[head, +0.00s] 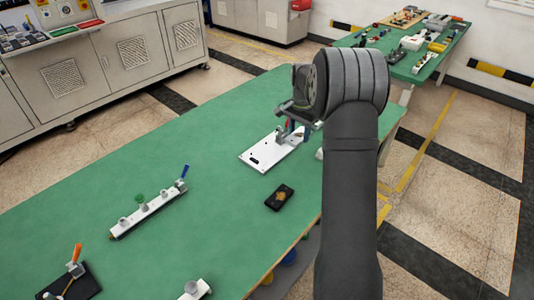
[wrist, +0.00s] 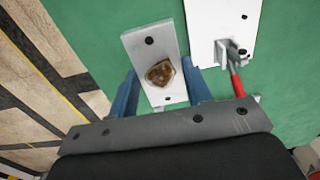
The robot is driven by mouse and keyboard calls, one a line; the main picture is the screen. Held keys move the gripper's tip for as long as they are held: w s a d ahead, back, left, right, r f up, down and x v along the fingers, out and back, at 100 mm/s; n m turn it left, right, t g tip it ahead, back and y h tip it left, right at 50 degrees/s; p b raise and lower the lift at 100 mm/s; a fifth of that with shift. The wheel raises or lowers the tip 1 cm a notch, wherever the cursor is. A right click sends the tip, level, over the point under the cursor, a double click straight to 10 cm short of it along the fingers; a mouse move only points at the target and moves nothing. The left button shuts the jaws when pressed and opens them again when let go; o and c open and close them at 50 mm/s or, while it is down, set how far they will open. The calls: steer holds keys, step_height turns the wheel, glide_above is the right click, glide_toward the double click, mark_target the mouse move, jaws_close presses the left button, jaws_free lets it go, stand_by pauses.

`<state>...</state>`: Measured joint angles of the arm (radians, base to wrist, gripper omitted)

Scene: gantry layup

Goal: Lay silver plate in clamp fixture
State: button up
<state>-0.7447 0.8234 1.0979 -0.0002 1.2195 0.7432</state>
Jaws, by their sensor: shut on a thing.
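The silver plate (wrist: 165,38) is a pale grey rectangular piece with small dark holes and a brown patch on its face. In the wrist view it lies between the two blue fingers of my gripper (wrist: 158,70), which is shut on it. The clamp fixture (wrist: 225,15) is a white base with a metal clamp and red handle, just right of the plate and apart from it in that view. In the head view the fixture (head: 258,156) lies on the green table, with my gripper (head: 292,130) over its far end. The held plate is mostly hidden there by my arm.
A black block with a brown patch (head: 279,198) lies in front of the fixture on the green table (head: 220,215). A white bar with a blue handle (head: 150,207) is to the left. A black plate with an orange-handled clamp (head: 80,285) is near left. Table between them is clear.

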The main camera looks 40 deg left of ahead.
glide_above(265, 153)
step_height(265, 153, down, 7)
steer(key=shift+d, duration=0.1)
steer(key=shift+f, duration=1.95)
steer(key=shift+f, duration=0.1)
steer(key=o, duration=1.1)
step_height(265, 153, up, 12)
